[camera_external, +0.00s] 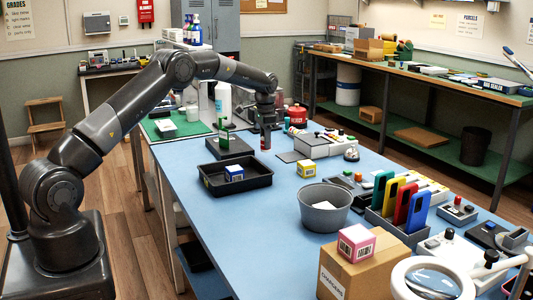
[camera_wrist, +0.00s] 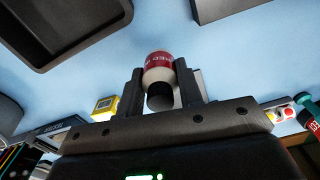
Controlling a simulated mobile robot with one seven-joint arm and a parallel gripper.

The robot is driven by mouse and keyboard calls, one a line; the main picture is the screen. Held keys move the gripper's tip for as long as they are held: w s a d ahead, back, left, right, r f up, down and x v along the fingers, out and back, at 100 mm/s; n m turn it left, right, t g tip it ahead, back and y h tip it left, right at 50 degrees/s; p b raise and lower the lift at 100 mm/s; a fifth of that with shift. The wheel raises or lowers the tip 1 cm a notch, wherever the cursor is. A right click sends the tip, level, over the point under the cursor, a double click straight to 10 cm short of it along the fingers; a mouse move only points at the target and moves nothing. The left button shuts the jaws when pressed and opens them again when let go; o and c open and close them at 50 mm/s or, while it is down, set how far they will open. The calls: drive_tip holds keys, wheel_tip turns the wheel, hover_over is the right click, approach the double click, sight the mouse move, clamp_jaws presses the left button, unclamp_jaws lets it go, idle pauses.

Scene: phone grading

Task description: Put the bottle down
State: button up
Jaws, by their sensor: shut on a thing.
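A small bottle with a white and red label (camera_wrist: 158,62) sits between my fingers in the wrist view, its dark end toward the camera. My gripper (camera_wrist: 158,76) is shut on it. In the camera_external view my gripper (camera_external: 265,132) points down over the blue table (camera_external: 250,215), right of the black tray. Only a small red and white part of the bottle (camera_external: 265,143) shows there below the fingers. I cannot tell whether the bottle's base touches the table.
The black tray (camera_external: 210,187) holds a small blue and white box (camera_external: 234,173). A dark stand (camera_external: 228,147) is left of my gripper. A grey pad (camera_external: 290,156) and a white device (camera_external: 325,147) lie to the right. A grey bin (camera_external: 323,214) stands nearer. The table between tray and bin is clear.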

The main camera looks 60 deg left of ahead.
drive_tip(key=shift+a+f, duration=0.35)
drive_tip(key=shift+a, duration=0.1)
drive_tip(key=shift+f, duration=1.9)
drive_tip(key=shift+f, duration=0.15)
drive_tip(key=o, duration=1)
drive_tip(key=shift+c, duration=0.2)
